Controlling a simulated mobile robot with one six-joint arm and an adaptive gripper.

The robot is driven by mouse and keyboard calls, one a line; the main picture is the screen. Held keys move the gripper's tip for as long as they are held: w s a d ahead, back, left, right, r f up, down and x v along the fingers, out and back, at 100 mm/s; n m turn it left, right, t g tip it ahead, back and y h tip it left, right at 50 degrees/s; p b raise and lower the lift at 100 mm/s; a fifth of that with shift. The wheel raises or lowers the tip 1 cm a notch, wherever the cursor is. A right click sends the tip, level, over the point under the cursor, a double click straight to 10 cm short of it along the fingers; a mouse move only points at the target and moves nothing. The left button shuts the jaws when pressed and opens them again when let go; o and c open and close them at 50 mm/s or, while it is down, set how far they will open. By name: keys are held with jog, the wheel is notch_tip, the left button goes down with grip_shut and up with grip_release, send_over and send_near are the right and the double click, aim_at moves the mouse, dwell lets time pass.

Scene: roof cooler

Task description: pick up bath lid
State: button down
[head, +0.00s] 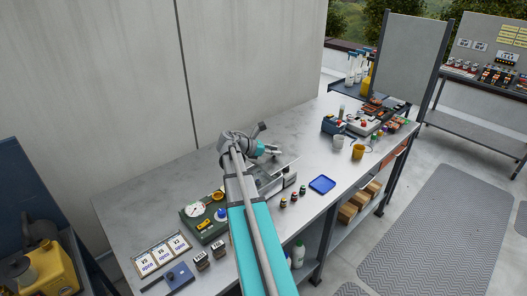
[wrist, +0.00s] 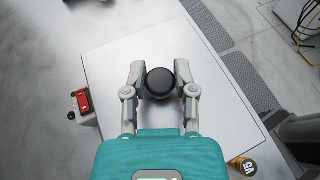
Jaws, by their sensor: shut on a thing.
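The bath lid is a flat, pale grey square plate (wrist: 115,65) with a round black knob (wrist: 160,82) at its middle. In the wrist view my gripper (wrist: 160,80) has one finger on each side of the knob and is shut on it. In the head view my gripper (head: 272,151) is over the metal bath (head: 268,186) on the bench, and the lid (head: 285,164) shows in part beneath it. My arm hides much of the bath and lid. I cannot tell whether the lid rests on the bath or is lifted.
On the bench (head: 130,212) a green gauge box (head: 201,218) stands left of my arm. Several small bottles (head: 293,197) and a blue tray (head: 322,184) are to the right. Cups (head: 358,152) and instruments stand farther right. A wall closes the back.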

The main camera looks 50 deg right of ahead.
aim_at(294, 159)
jog(key=s+d+r+p, duration=0.1)
jog(key=s, duration=0.1)
jog(key=s+d+r, duration=0.1)
jog(key=s, duration=0.1)
jog(key=s+d+r+p, duration=0.1)
jog(key=s+d, duration=0.1)
jog(key=shift+s+r+p, duration=0.15)
jog(key=shift+s+p, duration=0.1)
jog(key=shift+p, duration=0.05)
